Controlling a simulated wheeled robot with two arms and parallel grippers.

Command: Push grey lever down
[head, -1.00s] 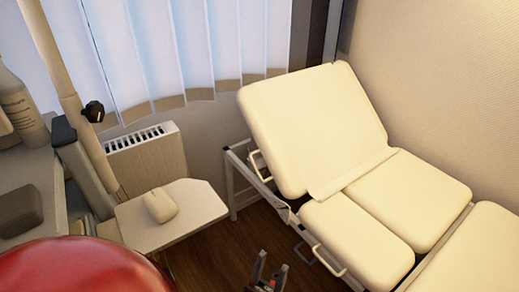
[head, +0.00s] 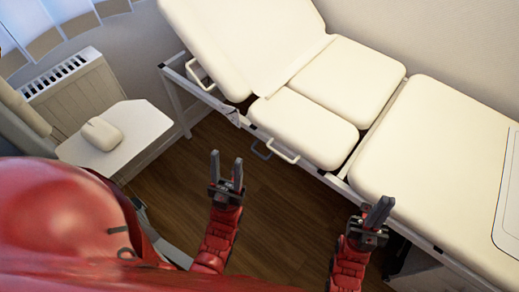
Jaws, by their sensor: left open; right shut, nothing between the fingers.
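A small grey lever (head: 261,150) hangs below the side frame of the cream treatment couch (head: 430,150), just left of a white loop handle (head: 283,152). My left gripper (head: 227,166) is open and empty, fingers pointing up in the picture. It is left of and a little below the grey lever in the picture, apart from it. My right gripper (head: 378,212) is shut and empty, by the couch's front edge, well to the right of the lever. I cannot tell whether it touches the couch.
Another white handle (head: 199,75) is on the couch frame further left. A small side table (head: 140,125) with a white mouse-like object (head: 101,134) and a radiator (head: 68,88) are at left. Wooden floor (head: 170,185) lies open between table and couch.

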